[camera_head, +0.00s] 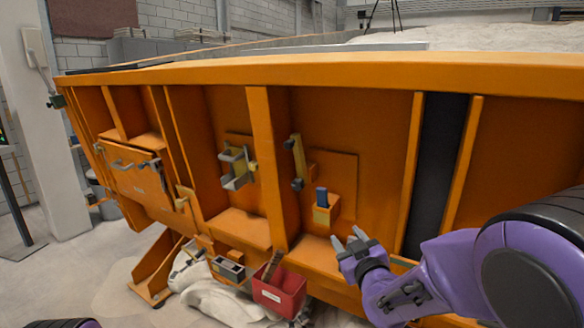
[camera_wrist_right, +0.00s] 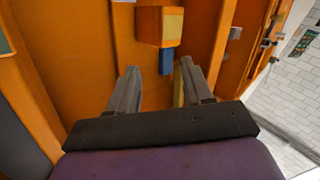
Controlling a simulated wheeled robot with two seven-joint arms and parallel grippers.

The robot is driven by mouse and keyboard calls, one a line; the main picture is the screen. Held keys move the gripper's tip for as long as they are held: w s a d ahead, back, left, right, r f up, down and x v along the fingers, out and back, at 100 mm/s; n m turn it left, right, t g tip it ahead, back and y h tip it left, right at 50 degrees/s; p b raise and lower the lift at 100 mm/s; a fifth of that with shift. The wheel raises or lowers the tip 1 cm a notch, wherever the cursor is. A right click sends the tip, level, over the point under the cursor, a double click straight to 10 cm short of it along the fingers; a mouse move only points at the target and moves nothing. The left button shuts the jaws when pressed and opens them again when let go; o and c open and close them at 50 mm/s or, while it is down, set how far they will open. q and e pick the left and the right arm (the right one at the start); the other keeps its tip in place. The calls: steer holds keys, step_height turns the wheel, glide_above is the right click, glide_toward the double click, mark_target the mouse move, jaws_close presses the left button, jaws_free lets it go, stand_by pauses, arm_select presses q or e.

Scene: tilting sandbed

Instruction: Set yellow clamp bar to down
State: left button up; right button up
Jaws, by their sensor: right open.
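The yellow clamp bar (camera_head: 299,158) stands nearly upright on the orange side wall of the sandbed, with dark fittings at its upper and lower ends. My right gripper (camera_head: 347,238) is open and empty, below and to the right of the bar in the head view. In the right wrist view, the open fingers (camera_wrist_right: 160,70) point at the wall. A yellow strip, apparently the bar (camera_wrist_right: 178,88), shows partly hidden behind the right-hand finger. My left gripper is out of view.
A red bin (camera_head: 280,292) hangs below.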

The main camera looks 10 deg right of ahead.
steer(key=w+a+r+n+t+y, duration=0.1)
steer(key=a+r+n+y, duration=0.15)
steer(key=r, duration=0.35)
steer(key=w+a+r+n+t+y, duration=0.1)
steer(key=r+n, duration=0.3)
steer(key=r, duration=0.1)
steer(key=n+y, duration=0.3)
steer(key=n, duration=0.9)
glide_toward(290, 147)
steer(key=shift+g, duration=0.4)
steer(key=p+x, duration=0.1)
steer(key=x, duration=0.2)
steer(key=p+x, duration=0.2)
steer(key=x, duration=0.1)
steer(key=p+x, duration=0.2)
steer(key=x, duration=0.1)
steer(key=shift+d+r, duration=0.15)
steer(key=shift+r, duration=0.1)
steer(key=shift+s, duration=0.1)
steer(key=shift+c, duration=0.3)
